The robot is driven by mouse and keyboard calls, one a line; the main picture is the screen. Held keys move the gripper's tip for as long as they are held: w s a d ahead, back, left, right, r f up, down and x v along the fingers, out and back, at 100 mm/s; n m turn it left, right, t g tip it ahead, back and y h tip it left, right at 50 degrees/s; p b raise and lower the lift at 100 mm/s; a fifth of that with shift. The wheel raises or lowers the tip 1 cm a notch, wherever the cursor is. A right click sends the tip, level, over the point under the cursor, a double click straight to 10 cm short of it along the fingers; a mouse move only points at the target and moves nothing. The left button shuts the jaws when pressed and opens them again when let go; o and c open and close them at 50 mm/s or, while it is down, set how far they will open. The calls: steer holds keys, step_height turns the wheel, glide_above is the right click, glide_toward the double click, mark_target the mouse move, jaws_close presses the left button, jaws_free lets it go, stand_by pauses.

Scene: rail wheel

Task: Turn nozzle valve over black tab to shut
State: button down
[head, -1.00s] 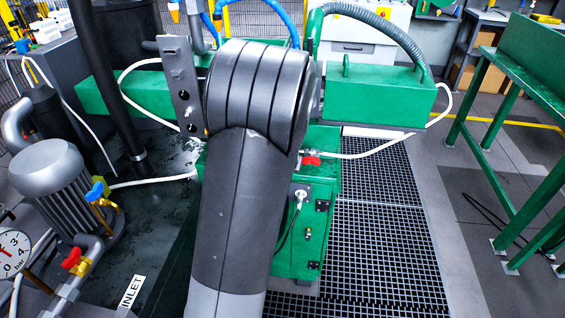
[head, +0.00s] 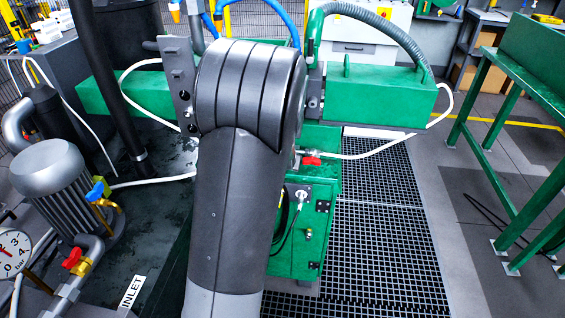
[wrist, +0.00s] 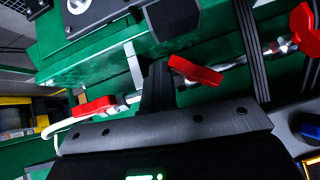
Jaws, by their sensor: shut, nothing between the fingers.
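In the wrist view, my gripper (wrist: 157,88) reaches up from its dark mounting bar with the fingers shut and empty. A red valve handle (wrist: 195,70) on a metal pipe lies just right of the fingertips. I cannot tell whether they touch. A dark block (wrist: 172,18) stands above this handle; I cannot tell if it is the black tab. Another red handle (wrist: 95,107) is to the left, and a third red handle (wrist: 305,30) is at the upper right. In the head view, my arm hides the gripper; one red handle (head: 312,161) shows right of it.
A green cabinet (head: 310,235) stands behind my arm, with a floor grating (head: 385,230) to its right. A green bench (head: 530,80) is at the right. A pump motor (head: 60,185), a gauge (head: 12,252) and another red valve (head: 72,258) are at the left.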

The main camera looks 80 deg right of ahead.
steer(key=v, duration=0.8)
steer(key=shift+a+r, duration=0.25)
steer(key=shift+r, duration=0.05)
steer(key=shift+a+r, duration=0.1)
steer(key=shift+s+a+r, duration=0.2)
steer(key=shift+a+r, duration=0.3)
steer(key=shift+a+r, duration=0.1)
stand_by(0.4)
steer(key=shift+w, duration=0.25)
